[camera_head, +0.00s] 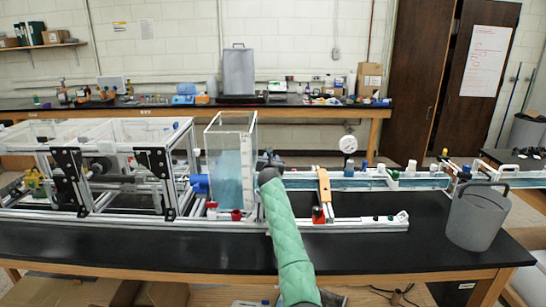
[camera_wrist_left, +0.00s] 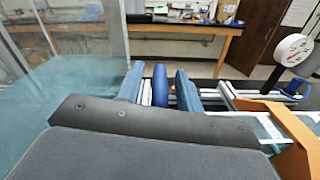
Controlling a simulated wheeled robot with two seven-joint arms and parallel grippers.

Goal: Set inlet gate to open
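My left gripper (camera_head: 270,160) is at the right side of the clear water tank (camera_head: 230,175), at the end of my green-sleeved arm. In the left wrist view its two blue-grey fingers (camera_wrist_left: 160,86) are apart. A dark blue upright handle-like part (camera_wrist_left: 161,90) shows in the gap, with space on both sides; I cannot tell whether it is between the fingertips or beyond them. No label shows which part is the inlet gate. An orange upright piece (camera_head: 324,187) spans the channel to the right and also shows in the left wrist view (camera_wrist_left: 292,135). My right gripper is out of view.
A round white gauge (camera_head: 348,144) stands behind the channel (camera_head: 380,182). Aluminium framing (camera_head: 120,165) fills the left of the black bench. A grey bucket (camera_head: 477,218) is at the right end. The bench front (camera_head: 150,245) is clear.

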